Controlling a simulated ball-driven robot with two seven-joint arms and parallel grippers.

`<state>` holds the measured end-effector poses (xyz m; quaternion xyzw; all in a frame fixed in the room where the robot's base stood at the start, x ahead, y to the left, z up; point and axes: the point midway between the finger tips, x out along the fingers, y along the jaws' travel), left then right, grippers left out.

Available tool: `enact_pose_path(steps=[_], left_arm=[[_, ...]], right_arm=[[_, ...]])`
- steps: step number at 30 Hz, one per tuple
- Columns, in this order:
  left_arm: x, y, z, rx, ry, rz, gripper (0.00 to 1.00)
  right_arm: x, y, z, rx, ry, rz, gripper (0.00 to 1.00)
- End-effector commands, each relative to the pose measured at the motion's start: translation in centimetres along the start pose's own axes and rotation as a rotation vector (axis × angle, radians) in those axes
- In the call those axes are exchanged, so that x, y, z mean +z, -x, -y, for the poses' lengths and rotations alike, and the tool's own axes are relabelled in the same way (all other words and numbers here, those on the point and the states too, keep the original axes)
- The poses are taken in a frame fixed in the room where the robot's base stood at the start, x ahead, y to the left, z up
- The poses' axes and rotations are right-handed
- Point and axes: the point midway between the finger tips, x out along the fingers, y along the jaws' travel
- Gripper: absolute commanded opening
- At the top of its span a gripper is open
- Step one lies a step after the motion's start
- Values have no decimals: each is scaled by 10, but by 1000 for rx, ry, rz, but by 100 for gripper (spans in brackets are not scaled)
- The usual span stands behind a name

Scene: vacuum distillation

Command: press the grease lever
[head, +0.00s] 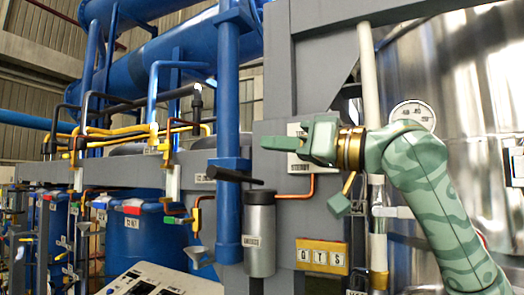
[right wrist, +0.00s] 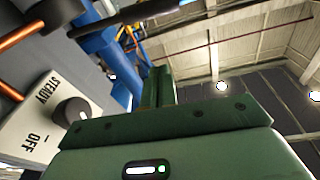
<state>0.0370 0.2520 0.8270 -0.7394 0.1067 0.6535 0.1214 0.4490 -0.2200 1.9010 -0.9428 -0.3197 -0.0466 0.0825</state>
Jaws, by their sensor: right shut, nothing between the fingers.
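A grey metal cylinder (head: 260,235) with a small label, too blurred to read for certain, is fixed at the grey frame, right of the blue column. A black lever (head: 235,175) sticks out to the left above its top; I take it for the grease lever. My right gripper (head: 268,142) is shut and empty, its fingers pointing left, above the lever and apart from it in the picture. Its green fingers (right wrist: 160,88) also show in the right wrist view. My left gripper is not in view.
A white plate marked STEADY (head: 299,168) lies just behind and below my right gripper; its black knob (right wrist: 70,111) shows in the wrist view. A copper pipe (head: 311,186) runs beside the cylinder. A yellow QTS plate (head: 322,257) and pressure gauge (head: 413,115) are to the right.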

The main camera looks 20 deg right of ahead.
Motion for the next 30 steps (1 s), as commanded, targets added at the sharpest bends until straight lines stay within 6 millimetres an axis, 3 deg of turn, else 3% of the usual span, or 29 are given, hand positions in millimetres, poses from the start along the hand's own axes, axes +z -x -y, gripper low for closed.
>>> enact_pose_path(steps=[13, 15, 20, 30], left_arm=[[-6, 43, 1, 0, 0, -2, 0], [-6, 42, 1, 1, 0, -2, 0], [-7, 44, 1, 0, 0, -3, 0], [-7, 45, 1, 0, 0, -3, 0]], right_arm=[[-4, -92, 2, -2, -2, 2, 0], [13, -84, 0, 1, 1, 4, 0], [31, -77, 0, 0, 0, 3, 0], [38, -74, 0, 1, 1, 0, 0]])
